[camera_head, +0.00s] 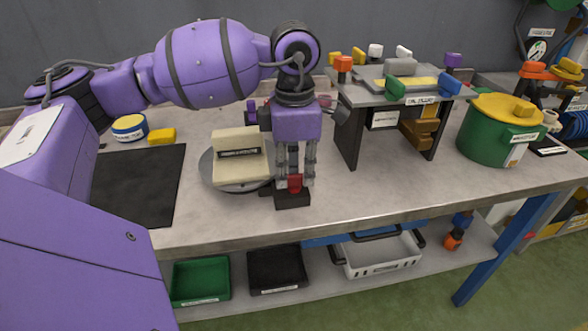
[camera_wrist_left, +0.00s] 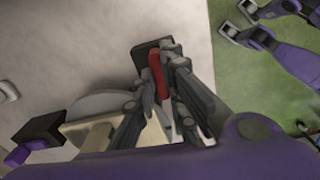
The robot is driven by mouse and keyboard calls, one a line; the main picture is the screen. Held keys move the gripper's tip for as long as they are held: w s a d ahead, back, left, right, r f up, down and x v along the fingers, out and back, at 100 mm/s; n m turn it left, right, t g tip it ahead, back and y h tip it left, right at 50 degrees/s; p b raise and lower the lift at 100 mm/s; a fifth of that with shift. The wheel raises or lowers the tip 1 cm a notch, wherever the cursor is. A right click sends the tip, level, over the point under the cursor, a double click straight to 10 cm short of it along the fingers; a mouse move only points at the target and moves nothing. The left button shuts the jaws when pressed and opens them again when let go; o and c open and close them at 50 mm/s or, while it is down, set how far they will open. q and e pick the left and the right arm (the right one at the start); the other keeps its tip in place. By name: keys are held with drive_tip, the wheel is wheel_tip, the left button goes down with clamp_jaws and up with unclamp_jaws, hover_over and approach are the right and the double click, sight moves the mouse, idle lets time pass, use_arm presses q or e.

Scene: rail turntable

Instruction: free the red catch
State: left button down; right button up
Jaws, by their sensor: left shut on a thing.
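The red catch (camera_head: 295,183) stands upright on a small black base (camera_head: 292,200) at the front of the bench, just right of the turntable. My left gripper (camera_head: 294,176) points straight down and is shut on the red catch, its fingertips close above the black base. In the left wrist view the red catch (camera_wrist_left: 156,72) shows between the grey fingers (camera_wrist_left: 156,80), with the black base (camera_wrist_left: 140,55) beside it. The grey round turntable (camera_head: 208,174) carries a cream block (camera_head: 232,172) with a dark label.
A grey stand (camera_head: 348,137) with coloured blocks on top rises behind the gripper. A green pot (camera_head: 484,140) with a yellow lid is at the right. A black mat (camera_head: 140,185) lies at the left. Bare bench (camera_head: 400,200) lies right of the catch.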

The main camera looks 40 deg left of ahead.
sight(294, 175)
use_arm(q)
drive_tip(key=shift+n, duration=0.5)
drive_tip(key=c, duration=1.8)
unclamp_jaws()
wheel_tip(294, 175, up, 12)
